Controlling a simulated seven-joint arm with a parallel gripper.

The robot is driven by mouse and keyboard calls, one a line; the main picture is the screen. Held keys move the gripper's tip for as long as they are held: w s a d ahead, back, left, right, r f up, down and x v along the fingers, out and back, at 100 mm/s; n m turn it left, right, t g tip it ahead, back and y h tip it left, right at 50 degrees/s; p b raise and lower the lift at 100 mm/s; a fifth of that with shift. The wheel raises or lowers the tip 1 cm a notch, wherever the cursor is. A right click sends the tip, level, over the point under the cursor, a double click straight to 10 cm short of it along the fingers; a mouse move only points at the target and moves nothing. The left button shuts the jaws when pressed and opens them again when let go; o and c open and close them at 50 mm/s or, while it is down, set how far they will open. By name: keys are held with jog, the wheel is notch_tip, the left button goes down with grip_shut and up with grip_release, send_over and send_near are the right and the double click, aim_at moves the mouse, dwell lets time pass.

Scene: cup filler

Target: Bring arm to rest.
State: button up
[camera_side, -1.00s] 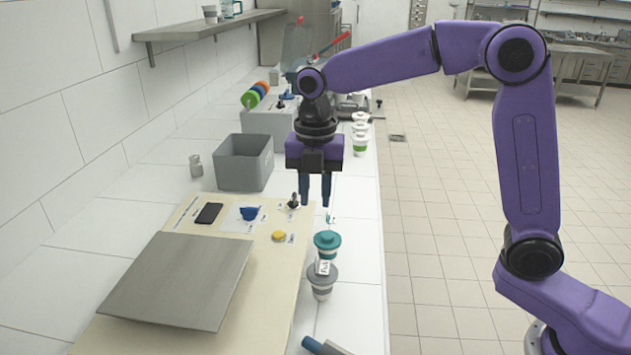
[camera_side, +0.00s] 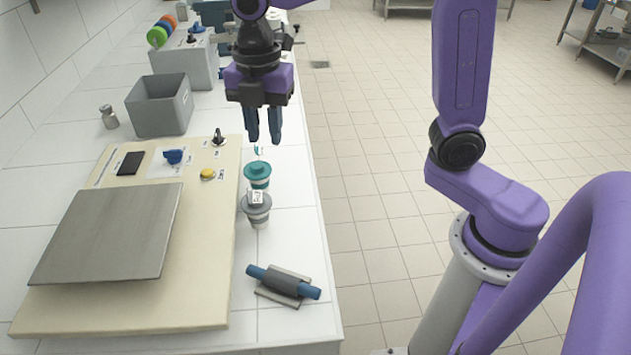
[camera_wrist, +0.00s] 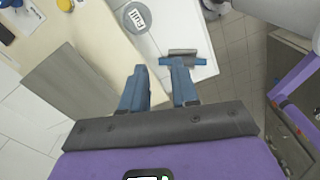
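My gripper (camera_side: 263,127) hangs pointing down above the white bench, its two blue fingers apart with nothing between them. In the side view it is above and behind a cup with a teal lid (camera_side: 257,170). A cup with a grey lid (camera_side: 256,203) stands just in front of that one. In the wrist view my gripper (camera_wrist: 158,78) also shows a clear gap between its fingers. A grey round lid with a printed label (camera_wrist: 137,17) lies beyond the fingertips there. The fingers touch nothing that I can see.
A cream board (camera_side: 150,313) carries a grey metal plate (camera_side: 110,230), a yellow button (camera_side: 208,174) and a blue knob (camera_side: 173,156). A grey bin (camera_side: 160,108) stands behind it. A blue-handled tool (camera_side: 283,281) lies near the bench's front right.

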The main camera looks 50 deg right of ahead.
jog(key=s+d+f+m, duration=0.2)
jog(key=s+d+m, duration=0.1)
jog(key=s, duration=0.4)
jog(key=s+d+f+m, duration=0.2)
jog(key=s+d+m, duration=0.2)
jog(key=s, duration=0.4)
jog(key=s+d+f+m, duration=0.2)
jog(key=s+d+m, duration=0.1)
jog(key=s, duration=0.4)
jog(key=shift+s+d+f+m, duration=0.2)
jog(key=shift+d+f+m, duration=0.1)
jog(key=shift+d+m, duration=0.15)
